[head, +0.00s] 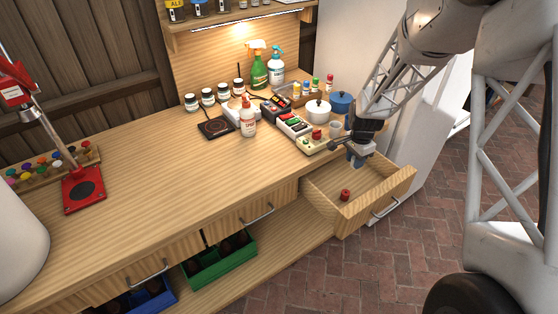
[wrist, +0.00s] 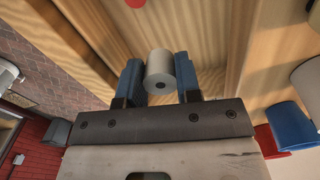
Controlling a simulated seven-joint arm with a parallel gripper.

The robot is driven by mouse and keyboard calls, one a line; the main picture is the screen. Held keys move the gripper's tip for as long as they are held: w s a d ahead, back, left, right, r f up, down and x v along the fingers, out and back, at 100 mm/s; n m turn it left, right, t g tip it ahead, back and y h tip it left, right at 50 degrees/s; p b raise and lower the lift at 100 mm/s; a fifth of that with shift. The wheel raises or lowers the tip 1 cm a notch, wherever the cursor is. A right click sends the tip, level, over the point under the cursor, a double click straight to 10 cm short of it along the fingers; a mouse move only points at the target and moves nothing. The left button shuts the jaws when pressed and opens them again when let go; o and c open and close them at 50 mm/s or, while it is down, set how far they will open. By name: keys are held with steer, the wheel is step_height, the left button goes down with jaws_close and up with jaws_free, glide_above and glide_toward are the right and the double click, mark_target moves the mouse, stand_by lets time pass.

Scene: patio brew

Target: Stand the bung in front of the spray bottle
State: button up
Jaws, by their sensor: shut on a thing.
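My gripper (head: 357,157) is over the open drawer (head: 390,190) at the right end of the workbench. In the wrist view its two blue fingers (wrist: 159,75) are shut on the bung (wrist: 160,64), a pale grey stub with a dark hole in its end. The bung is hard to make out in the head view. A green spray bottle (head: 259,72) with an orange head stands at the back of the bench by the backboard. A clear bottle with a blue head (head: 276,68) stands just right of it.
A red piece (head: 345,195) lies in the drawer. Jars (head: 208,97), a dark scale (head: 215,127), a white bottle (head: 248,121), a rack of coloured items (head: 294,125) and a white pot (head: 318,110) crowd the bench before the spray bottles. The bench's left-middle is clear.

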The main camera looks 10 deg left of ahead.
steer(key=s+a+r+n, duration=0.2)
steer(key=s+a+r, duration=0.2)
steer(key=s+a, duration=0.5)
steer(key=s+a+r+n, duration=0.1)
steer(key=s+a+r, duration=0.3)
steer(key=s+a, duration=0.5)
steer(key=shift+s+a+r+n, duration=0.15)
steer(key=shift+s+a+n, duration=0.25)
steer(key=shift+s, duration=0.35)
glide_above(278, 160)
steer(key=shift+s+a+f, duration=0.1)
steer(key=shift+s+f, duration=0.05)
steer(key=shift+f, duration=0.6)
steer(key=shift+f, duration=1.75)
steer(key=shift+f, duration=0.1)
